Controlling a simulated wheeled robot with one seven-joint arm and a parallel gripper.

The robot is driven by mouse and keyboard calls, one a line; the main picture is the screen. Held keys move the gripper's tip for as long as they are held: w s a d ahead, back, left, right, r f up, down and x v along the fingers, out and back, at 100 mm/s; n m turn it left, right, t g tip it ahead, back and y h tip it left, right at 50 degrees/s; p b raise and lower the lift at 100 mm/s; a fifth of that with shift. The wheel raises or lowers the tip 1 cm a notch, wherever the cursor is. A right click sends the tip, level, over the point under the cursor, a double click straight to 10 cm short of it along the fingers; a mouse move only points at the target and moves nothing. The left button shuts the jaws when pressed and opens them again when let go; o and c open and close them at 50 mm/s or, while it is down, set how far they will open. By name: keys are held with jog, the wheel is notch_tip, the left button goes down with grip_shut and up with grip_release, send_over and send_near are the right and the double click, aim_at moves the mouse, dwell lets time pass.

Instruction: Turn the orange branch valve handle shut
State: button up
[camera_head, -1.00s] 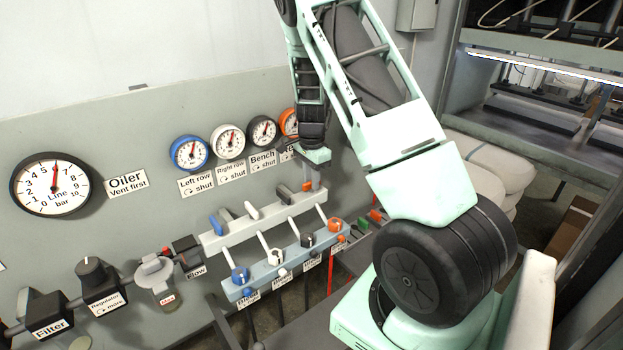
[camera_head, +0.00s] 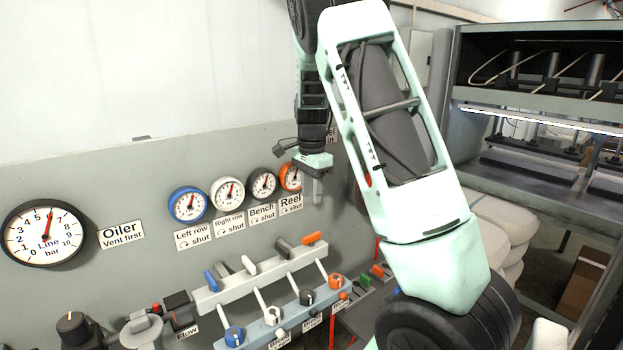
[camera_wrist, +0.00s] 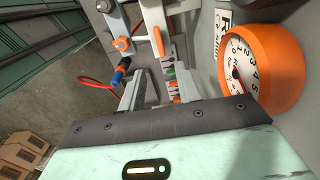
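The orange branch valve handle (camera_head: 314,238) is at the right end of the pale upper manifold, in line with the manifold's length. It also shows in the wrist view (camera_wrist: 157,40) as a small orange bar. My gripper (camera_head: 317,190) points down in front of the wall, above the handle and apart from it, near the orange Reel gauge (camera_head: 290,177). Nothing shows held in it.
Blue (camera_head: 212,280), white (camera_head: 249,265) and dark grey (camera_head: 283,246) handles share the manifold. Below is a second row of knobs, including an orange knob (camera_head: 336,281). The wrist view shows the orange gauge (camera_wrist: 262,70) close to my gripper. A press (camera_head: 540,150) stands right.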

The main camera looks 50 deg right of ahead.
jog(key=shift+r, duration=2.4)
